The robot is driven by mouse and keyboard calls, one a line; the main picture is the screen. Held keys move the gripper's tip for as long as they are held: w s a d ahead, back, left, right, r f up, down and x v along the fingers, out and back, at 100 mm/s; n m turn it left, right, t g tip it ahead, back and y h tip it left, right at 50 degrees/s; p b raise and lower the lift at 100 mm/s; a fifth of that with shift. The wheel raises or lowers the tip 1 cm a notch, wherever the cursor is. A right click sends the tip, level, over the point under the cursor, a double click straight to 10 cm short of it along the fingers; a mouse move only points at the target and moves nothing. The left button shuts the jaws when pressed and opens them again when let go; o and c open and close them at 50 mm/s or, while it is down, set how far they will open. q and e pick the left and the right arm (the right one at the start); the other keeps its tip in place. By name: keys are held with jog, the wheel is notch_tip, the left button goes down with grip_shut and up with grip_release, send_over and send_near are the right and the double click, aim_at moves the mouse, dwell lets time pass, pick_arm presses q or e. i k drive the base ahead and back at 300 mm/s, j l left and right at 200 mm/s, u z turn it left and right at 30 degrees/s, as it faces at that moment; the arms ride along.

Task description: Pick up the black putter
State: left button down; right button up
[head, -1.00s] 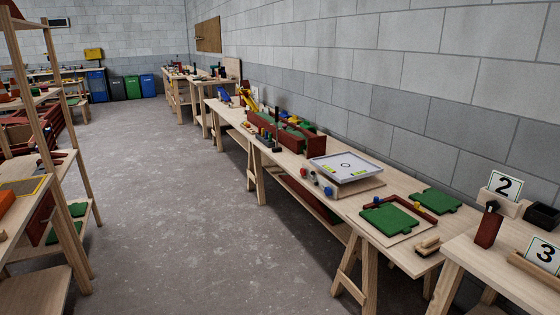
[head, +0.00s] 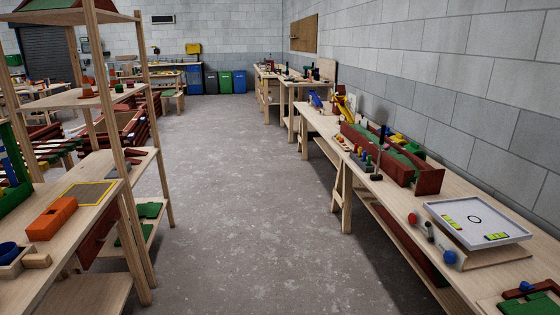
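I cannot pick out a black putter for certain. A small dark upright piece (head: 381,138) stands by the long dark red box (head: 402,165) on the right-hand row of tables, too small to identify. Nearer, small pieces with a red end (head: 412,218) and a blue end (head: 449,257) lie along the table's front edge, with a dark grey one (head: 429,229) between them. Neither of my grippers is in view.
A white tray (head: 440,209) with a ring mark sits on the right table (head: 377,195). The grey floor (head: 240,200) between is clear. Coloured bins (head: 225,82) stand at the back.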

aim_at(376, 177)
jog(key=i+z, duration=0.1)
jog(key=i, duration=0.6)
jog(key=i+j+z, duration=0.1)
jog(key=i, duration=0.6)
jog(key=i+z, duration=0.2)
jog(key=i, duration=0.5)
jog(key=i+z, duration=0.25)
jog(key=i, duration=0.45)
jog(key=j, duration=0.05)
